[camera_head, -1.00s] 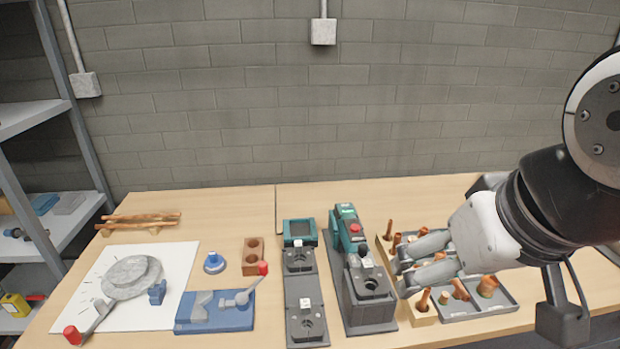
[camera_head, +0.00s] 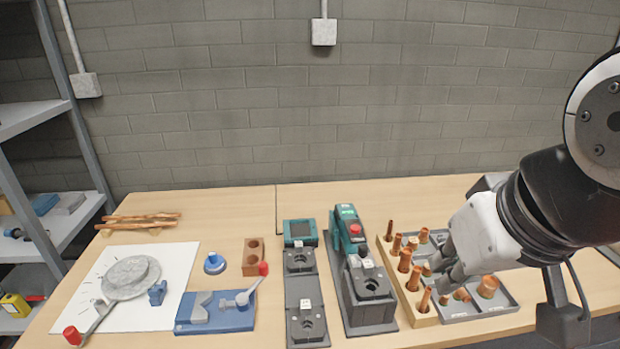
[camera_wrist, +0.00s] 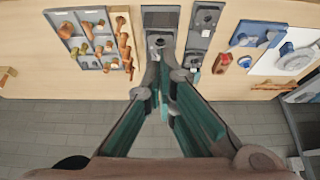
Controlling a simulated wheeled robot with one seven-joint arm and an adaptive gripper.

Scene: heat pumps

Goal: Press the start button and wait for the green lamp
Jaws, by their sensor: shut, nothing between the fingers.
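A wooden rack (camera_head: 423,305) and grey tray (camera_head: 508,302) hold several copper fittings below my gripper. A second grey fixture with a green-framed display (camera_head: 299,230) stands left of the machine. A blue clamp tool (camera_head: 215,314) lies farther left. The back of the table is mostly clear.

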